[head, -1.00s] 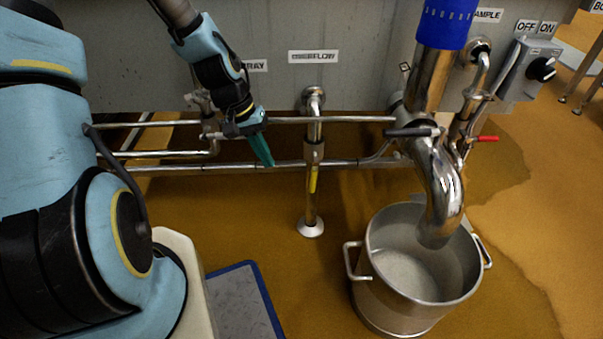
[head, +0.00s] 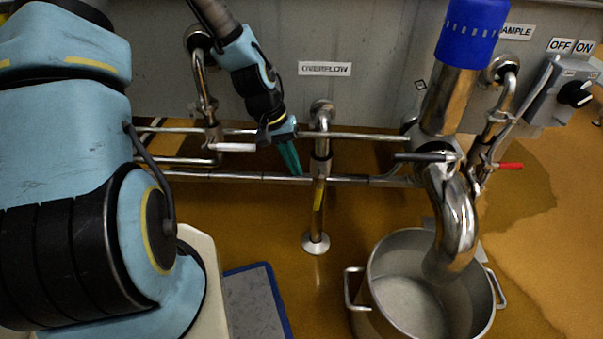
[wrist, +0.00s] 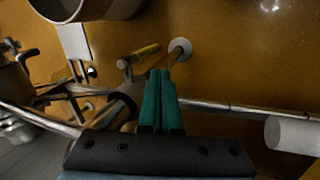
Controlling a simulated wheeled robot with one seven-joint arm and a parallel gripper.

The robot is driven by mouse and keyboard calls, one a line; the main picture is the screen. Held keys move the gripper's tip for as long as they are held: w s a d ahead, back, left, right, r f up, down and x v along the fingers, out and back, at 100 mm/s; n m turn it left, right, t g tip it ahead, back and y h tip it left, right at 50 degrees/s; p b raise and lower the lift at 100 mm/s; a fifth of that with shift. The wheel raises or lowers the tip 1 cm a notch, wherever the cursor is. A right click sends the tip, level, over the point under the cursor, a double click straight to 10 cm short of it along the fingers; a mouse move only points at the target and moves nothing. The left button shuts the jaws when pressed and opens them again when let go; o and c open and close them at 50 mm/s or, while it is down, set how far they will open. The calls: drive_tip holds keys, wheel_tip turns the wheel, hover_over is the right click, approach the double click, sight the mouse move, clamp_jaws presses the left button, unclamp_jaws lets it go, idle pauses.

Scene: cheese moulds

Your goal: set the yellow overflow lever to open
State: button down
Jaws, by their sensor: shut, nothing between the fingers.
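The yellow overflow lever (head: 318,195) points down along the vertical overflow pipe (head: 320,150), below the OVERFLOW label (head: 325,69). In the wrist view the yellow lever (wrist: 146,52) lies just beyond my fingertips, beside the pipe's round foot (wrist: 181,48). My gripper (head: 298,172) has teal fingers pressed together with nothing between them. It points down, just left of the overflow pipe and slightly above the lever. In the wrist view the closed fingers (wrist: 160,73) seem close to the lever; I cannot tell whether they touch.
Horizontal pipes (head: 265,178) run behind my gripper. A white-handled valve (head: 233,147) is to the left. A black-handled outlet (head: 425,157) hangs over a steel pot (head: 400,295) at the right, with a red handle (head: 508,166) beyond. A blue-edged mat (head: 255,300) lies on the floor.

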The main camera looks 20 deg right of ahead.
sight(319, 191)
drive_tip(key=b+x, duration=0.3)
drive_tip(key=x, duration=0.5)
drive_tip(key=shift+f, duration=0.35)
drive_tip(key=shift+s+d+r, duration=0.1)
drive_tip(key=shift+s+d, duration=0.05)
drive_tip(key=shift+s+d+p, duration=0.3)
drive_tip(key=shift+d+p, duration=0.15)
drive_tip(key=shift+d, duration=0.1)
